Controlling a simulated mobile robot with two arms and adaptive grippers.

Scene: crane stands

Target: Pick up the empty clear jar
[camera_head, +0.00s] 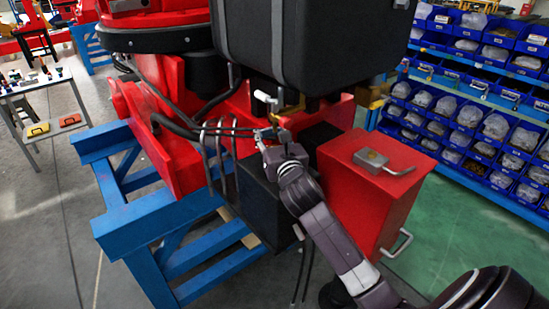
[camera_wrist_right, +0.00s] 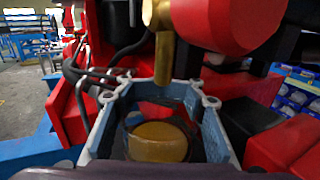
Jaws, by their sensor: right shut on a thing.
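My right gripper (camera_head: 276,138) is raised beside the red machine, just under a brass spout. In the right wrist view its two blue-grey fingers (camera_wrist_right: 160,115) close around a round, clear-walled jar (camera_wrist_right: 125,122). An amber disc (camera_wrist_right: 158,141) shows inside or through the jar; I cannot tell whether it is contents. The brass spout (camera_wrist_right: 164,60) points down over the jar's opening. In the head view the jar is too small and too hidden to make out. My left gripper is out of view.
The red crane machine (camera_head: 178,105) stands on a blue steel frame (camera_head: 140,215). A dark grey box (camera_head: 310,45) hangs above the gripper. A red cabinet (camera_head: 365,205) with a metal handle is on the right. Shelves of blue bins (camera_head: 485,110) stand behind it, with green floor between.

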